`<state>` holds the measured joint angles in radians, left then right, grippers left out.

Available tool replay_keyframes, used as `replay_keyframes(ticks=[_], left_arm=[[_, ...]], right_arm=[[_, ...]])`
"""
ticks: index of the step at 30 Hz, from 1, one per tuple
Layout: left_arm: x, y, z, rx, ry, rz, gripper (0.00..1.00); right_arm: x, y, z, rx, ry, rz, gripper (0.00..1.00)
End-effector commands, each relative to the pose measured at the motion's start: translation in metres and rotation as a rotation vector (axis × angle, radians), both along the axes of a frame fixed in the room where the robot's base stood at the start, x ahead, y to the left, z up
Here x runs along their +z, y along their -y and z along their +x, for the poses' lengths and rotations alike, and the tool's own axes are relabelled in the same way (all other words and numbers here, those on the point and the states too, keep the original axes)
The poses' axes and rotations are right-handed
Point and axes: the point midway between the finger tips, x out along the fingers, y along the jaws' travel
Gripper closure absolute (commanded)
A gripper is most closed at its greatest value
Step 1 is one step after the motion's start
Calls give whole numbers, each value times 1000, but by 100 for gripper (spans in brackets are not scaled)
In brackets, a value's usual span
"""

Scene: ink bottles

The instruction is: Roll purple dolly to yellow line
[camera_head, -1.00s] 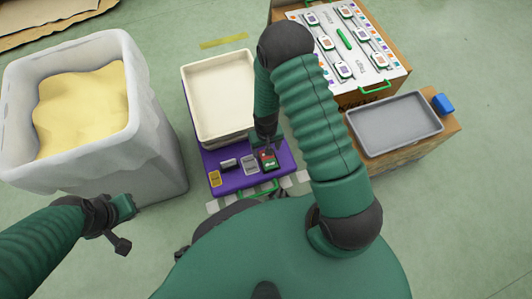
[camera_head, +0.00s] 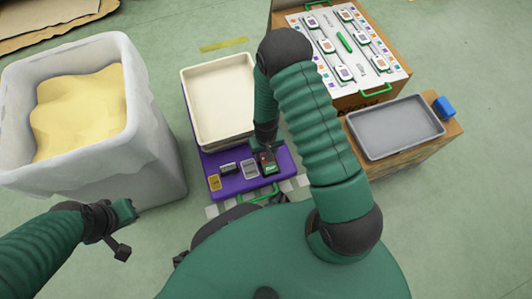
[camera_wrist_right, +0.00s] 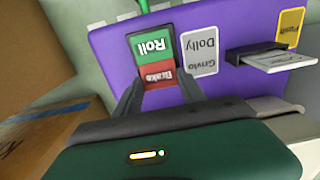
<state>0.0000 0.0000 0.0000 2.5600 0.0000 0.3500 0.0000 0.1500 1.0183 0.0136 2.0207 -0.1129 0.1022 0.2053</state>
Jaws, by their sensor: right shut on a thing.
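The purple dolly (camera_head: 235,184) stands in front of me with a cream tray (camera_head: 187,100) on it. The yellow line (camera_head: 224,44) is on the floor beyond the dolly. On the dolly's near panel is a switch with a green "Roll" half (camera_wrist_right: 153,49) and a red "Brake" half (camera_wrist_right: 159,73). My right gripper (camera_wrist_right: 159,86) has a finger on each side of the red end and is shut on the switch. In the head view my right gripper (camera_head: 266,150) partly hides the switch. My left gripper (camera_head: 125,211) is beside the grey bin, its jaws unclear.
A large grey bin (camera_head: 155,150) of yellow material stands close to the dolly's left. At right are a wooden box (camera_head: 420,150) with a grey tray (camera_head: 395,128) and a box with a panel (camera_head: 335,65). Open floor lies around the yellow line.

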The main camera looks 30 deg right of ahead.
Motion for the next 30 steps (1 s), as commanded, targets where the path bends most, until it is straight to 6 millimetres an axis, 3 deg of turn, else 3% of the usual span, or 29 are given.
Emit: replay_keyframes(ticks=[7, 15, 21, 30], left_arm=[[2, 0, 0, 0, 0, 0, 100], [27, 0, 0, 0, 0, 0, 100], [26, 0, 0, 0, 0, 0, 100], [25, 0, 0, 0, 0, 0, 100]], right_arm=[[1, 0, 0, 0, -7, 2, 100], [-4, 1, 2, -2, -183, 44, 100], [-10, 1, 3, 0, -285, 68, 100], [-9, 1, 3, 1, -294, 71, 100]])
